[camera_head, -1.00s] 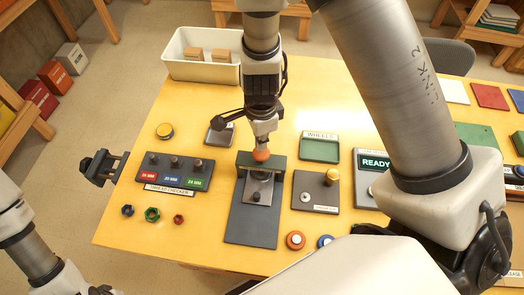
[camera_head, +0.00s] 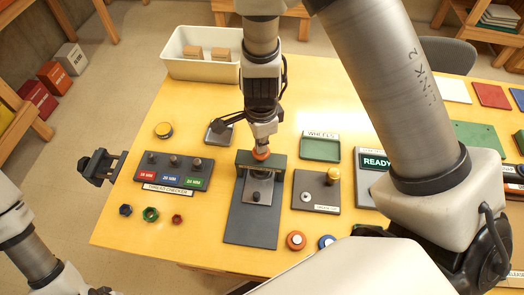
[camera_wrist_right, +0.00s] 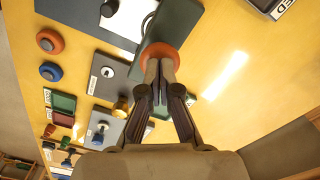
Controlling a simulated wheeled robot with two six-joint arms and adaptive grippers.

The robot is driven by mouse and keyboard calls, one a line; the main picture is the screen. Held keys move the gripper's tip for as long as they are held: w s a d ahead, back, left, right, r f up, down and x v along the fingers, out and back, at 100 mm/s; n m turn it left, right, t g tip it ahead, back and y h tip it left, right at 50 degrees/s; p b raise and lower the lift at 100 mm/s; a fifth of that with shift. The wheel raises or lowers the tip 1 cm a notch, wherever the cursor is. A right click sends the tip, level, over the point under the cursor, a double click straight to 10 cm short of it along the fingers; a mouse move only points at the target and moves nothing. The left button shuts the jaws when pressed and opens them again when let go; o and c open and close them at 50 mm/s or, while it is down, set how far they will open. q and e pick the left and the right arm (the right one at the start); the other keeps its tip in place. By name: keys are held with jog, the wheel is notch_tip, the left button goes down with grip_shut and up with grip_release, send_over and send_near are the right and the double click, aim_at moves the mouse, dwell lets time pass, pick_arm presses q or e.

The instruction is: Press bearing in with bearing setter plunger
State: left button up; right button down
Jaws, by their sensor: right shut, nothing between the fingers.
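The bearing setter (camera_head: 252,225) is a dark press with a flat base and a raised head block. Its plunger has an orange knob (camera_head: 261,154) on top, low against the head block. It also shows in the wrist view (camera_wrist_right: 160,53). A small dark round piece (camera_head: 257,196) sits on a grey plate on the base; I cannot tell whether it is the bearing. My right gripper (camera_head: 262,147) points down onto the knob, shut and empty, with its fingertips (camera_wrist_right: 160,62) seemingly touching it.
A thread checker (camera_head: 171,172) and several coloured nuts (camera_head: 151,214) lie left of the setter. A plate with a yellow knob (camera_head: 333,175), a green wheels tray (camera_head: 320,147) and a READY display (camera_head: 376,162) lie right. A white bin (camera_head: 190,68) stands behind.

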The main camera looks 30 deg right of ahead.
jog(key=shift+f+b, duration=0.7)
jog(key=shift+f, duration=0.3)
jog(key=shift+r, duration=0.1)
notch_tip(320, 180, up, 7)
jog(key=p, duration=0.7)
jog(key=shift+f, duration=0.25)
